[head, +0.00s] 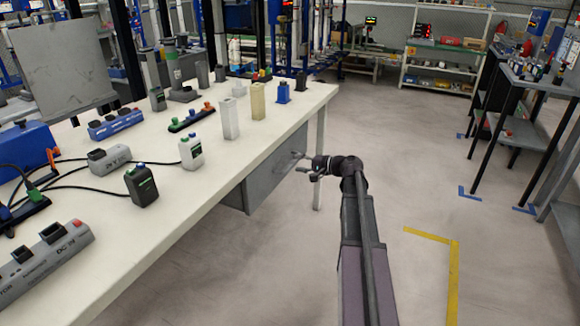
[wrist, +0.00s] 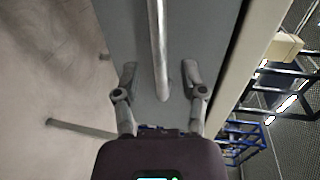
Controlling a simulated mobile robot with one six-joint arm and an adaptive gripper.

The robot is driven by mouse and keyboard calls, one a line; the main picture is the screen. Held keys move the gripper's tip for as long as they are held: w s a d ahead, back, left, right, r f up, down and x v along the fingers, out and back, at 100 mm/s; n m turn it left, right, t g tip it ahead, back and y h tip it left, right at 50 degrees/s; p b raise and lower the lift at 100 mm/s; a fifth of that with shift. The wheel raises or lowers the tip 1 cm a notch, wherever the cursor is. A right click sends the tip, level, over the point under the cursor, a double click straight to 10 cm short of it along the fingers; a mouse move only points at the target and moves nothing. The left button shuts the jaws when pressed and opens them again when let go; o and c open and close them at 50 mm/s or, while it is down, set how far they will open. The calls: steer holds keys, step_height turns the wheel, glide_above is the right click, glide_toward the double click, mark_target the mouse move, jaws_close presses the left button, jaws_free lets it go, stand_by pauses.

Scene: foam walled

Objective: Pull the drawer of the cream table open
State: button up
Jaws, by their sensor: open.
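The cream table (head: 243,152) fills the left of the head view. Its grey drawer (head: 268,184) hangs under the right edge and looks closed. The grey bar handle (head: 290,165) on the drawer front also shows in the wrist view (wrist: 157,40), running up and down there. My gripper (head: 307,171) is at the drawer front, by the handle. In the wrist view, the open fingers of my gripper (wrist: 158,78) stand on both sides of the handle's near end, with gaps between. Contact with the drawer front cannot be told.
Several chargers, blocks and cables lie on the tabletop. A table leg (head: 320,160) stands near my arm. The floor right of the table is clear, with yellow tape (head: 452,270). A dark workbench (head: 530,80) stands at right and a shelf (head: 445,60) at the back.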

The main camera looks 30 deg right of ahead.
mark_target(292, 162)
steer(key=shift+x, duration=1.55)
jaws_close()
steer(key=shift+a, duration=0.35)
steer(key=shift+d, duration=0.15)
steer(key=shift+s, duration=0.2)
